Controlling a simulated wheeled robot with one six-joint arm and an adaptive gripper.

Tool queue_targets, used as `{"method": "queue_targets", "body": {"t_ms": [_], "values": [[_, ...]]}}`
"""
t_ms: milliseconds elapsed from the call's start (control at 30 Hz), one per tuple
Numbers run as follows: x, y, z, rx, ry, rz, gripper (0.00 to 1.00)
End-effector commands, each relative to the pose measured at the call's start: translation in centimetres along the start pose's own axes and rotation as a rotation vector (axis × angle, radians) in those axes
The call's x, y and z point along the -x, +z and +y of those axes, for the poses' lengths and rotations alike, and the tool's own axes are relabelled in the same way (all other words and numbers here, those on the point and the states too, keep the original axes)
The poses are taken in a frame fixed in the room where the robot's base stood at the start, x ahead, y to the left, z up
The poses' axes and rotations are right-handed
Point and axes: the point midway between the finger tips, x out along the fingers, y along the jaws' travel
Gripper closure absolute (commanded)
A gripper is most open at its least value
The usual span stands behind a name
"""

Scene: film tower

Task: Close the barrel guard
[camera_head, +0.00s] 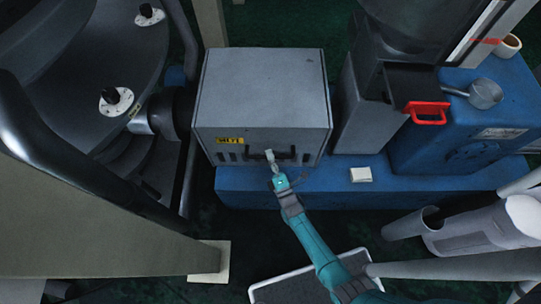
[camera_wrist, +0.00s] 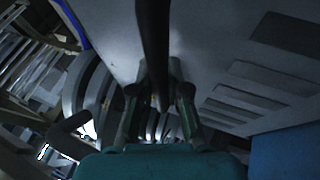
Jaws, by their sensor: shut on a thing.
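The barrel guard (camera_head: 262,88) is a grey box-shaped cover with a yellow label (camera_head: 230,141) and a dark bar handle (camera_head: 285,154) across its front face. It sits over the blue base, with its front face toward me. My gripper (camera_head: 270,158) is at the handle, near the middle of the bar. In the wrist view the dark handle bar (camera_wrist: 153,45) runs down between the two fingers of my gripper (camera_wrist: 160,95), which are shut on it. The guard's pale face with vent slots (camera_wrist: 255,85) fills the right of that view. The barrel inside is hidden.
A blue base (camera_head: 300,190) runs beneath the guard, with a small white block (camera_head: 361,174) on it. A dark hopper with a red handle (camera_head: 427,112) stands right, beside a metal scoop (camera_head: 485,93) and a cup (camera_head: 508,45). Dark rounded machinery (camera_head: 60,50) stands left.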

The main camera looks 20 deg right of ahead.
Motion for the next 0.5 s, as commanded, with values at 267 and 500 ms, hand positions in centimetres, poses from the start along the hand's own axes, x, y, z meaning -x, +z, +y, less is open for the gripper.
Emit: {"method": "queue_targets", "body": {"t_ms": [267,500], "values": [[0.79,-0.18,-0.94,0.0,-0.033,0.006,1.0],[0.66,-0.13,-0.78,0.001,-0.027,0.004,0.59]]}}
